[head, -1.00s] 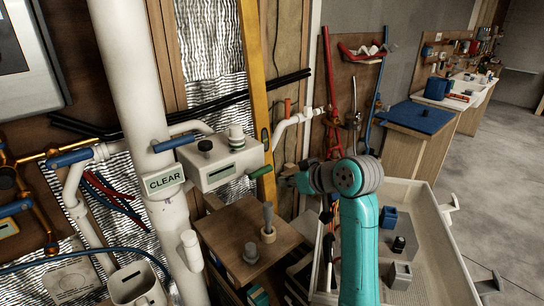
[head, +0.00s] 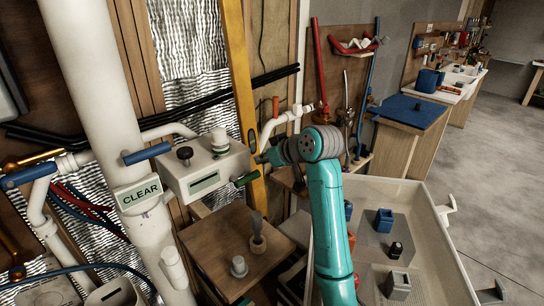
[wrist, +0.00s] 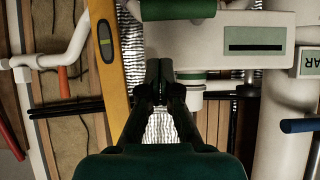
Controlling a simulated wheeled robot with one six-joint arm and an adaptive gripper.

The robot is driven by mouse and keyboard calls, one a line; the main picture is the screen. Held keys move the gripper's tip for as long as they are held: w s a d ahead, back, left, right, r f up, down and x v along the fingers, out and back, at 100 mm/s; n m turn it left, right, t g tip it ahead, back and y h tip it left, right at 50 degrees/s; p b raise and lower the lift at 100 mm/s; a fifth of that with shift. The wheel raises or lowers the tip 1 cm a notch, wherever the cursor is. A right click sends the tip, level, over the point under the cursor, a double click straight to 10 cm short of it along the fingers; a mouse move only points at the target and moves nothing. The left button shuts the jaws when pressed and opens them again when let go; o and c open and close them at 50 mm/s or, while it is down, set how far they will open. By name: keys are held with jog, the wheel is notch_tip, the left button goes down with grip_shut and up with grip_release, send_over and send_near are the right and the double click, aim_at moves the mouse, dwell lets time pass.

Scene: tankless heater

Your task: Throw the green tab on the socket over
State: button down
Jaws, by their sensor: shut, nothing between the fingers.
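The green tab (head: 246,179) sticks out at the lower right corner of the pale box-shaped socket (head: 207,163). The tab also shows in the wrist view (wrist: 178,10) at the top edge, partly cut off, beside the box (wrist: 235,60). My gripper (head: 262,158) is shut and empty, just right of the box and a little above the tab in the head view. In the wrist view its fingertips (wrist: 160,70) lie together below the tab in the picture, apart from it, close to the box's edge. My gripper is small and partly hidden by my wrist in the head view.
A yellow level (head: 240,80) stands upright behind my gripper. A thick white pipe with a CLEAR sign (head: 140,194) is left of the box. A wooden cabinet (head: 220,245) with pegs stands below. A pale tray (head: 435,260) holds small blocks at right.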

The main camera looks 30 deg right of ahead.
aim_at(247, 179)
jog(key=f, duration=0.1)
jog(key=w+f, duration=0.1)
jog(key=f, duration=0.1)
jog(key=w+f, duration=0.1)
jog(key=shift+a+f, duration=0.35)
jog(key=shift+f, duration=0.05)
jog(key=shift+d+f, duration=0.1)
